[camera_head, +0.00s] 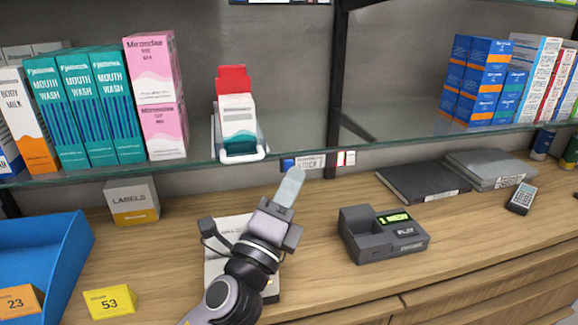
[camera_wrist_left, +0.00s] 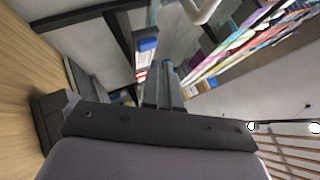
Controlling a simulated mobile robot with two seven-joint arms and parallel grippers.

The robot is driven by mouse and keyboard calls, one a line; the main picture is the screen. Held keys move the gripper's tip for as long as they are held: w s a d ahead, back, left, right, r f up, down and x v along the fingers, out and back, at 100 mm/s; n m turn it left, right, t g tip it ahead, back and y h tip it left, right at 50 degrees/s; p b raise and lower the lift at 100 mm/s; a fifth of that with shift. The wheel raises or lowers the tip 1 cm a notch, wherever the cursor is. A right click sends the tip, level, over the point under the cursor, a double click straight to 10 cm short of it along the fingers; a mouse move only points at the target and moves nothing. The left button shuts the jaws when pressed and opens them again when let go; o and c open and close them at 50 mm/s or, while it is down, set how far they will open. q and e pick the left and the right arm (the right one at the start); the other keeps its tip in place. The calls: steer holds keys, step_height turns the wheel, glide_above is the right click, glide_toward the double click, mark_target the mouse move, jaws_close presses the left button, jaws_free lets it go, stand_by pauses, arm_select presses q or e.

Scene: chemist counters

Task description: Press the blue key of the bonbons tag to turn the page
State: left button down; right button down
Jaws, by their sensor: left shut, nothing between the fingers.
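A small shelf-edge tag (camera_head: 312,161) hangs on the front edge of the glass shelf. It has a grey display, a blue key (camera_head: 288,163) at its left end and a red-and-white part at its right end. I cannot read the name bonbons on it. In the left wrist view the tag (camera_wrist_left: 141,62) stands just left of my fingertips, its blue key (camera_wrist_left: 148,44) at the top. My left gripper (camera_head: 291,182) is shut and empty, pointing up toward the tag, just below it in the head view. I cannot tell whether it touches. My right gripper is not in view.
The glass shelf (camera_head: 290,143) carries mouth wash boxes (camera_head: 85,110), pink boxes (camera_head: 155,95) and a white holder (camera_head: 239,130) near the tag. On the counter stand a labels box (camera_head: 132,202), a dark device (camera_head: 382,235), a blue tray (camera_head: 45,255) and dark folders (camera_head: 423,182).

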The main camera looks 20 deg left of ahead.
arm_select(q)
steer(key=shift+w+a, duration=0.25)
steer(key=shift+w, duration=0.1)
steer(key=shift+w+a, duration=0.25)
steer(key=shift+w, duration=0.15)
stand_by(0.9)
stand_by(0.4)
steer(key=shift+s+d, duration=0.5)
steer(key=shift+s, duration=0.25)
steer(key=shift+s+d, duration=0.7)
steer(key=shift+s, duration=0.35)
steer(key=shift+s+d, duration=0.7)
steer(key=shift+s, duration=0.35)
